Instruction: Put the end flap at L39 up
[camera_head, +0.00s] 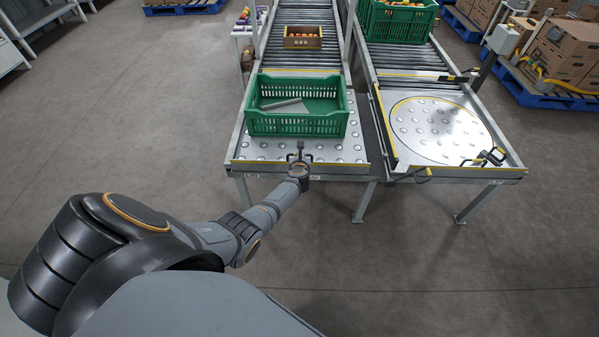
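The left conveyor ends in a ball-transfer table (345,150) with a yellow-lined front edge (245,161). This edge lies low, and no raised flap shows along it. The small labels below it are too small to read, so I cannot tell which is L39. My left gripper (300,157) is at the middle of this front edge, by a small dark upright piece (300,146). I cannot tell whether its fingers are open or shut on that piece. A green crate (297,124) with a grey flat piece inside stands on the table just behind. My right gripper is not in view.
The right table has a round turntable plate (440,130), a yellow-edged bar (385,125) on its left and a dark handle (490,157) at its front right. A small tomato box (303,43) sits up the left conveyor. The floor in front is clear.

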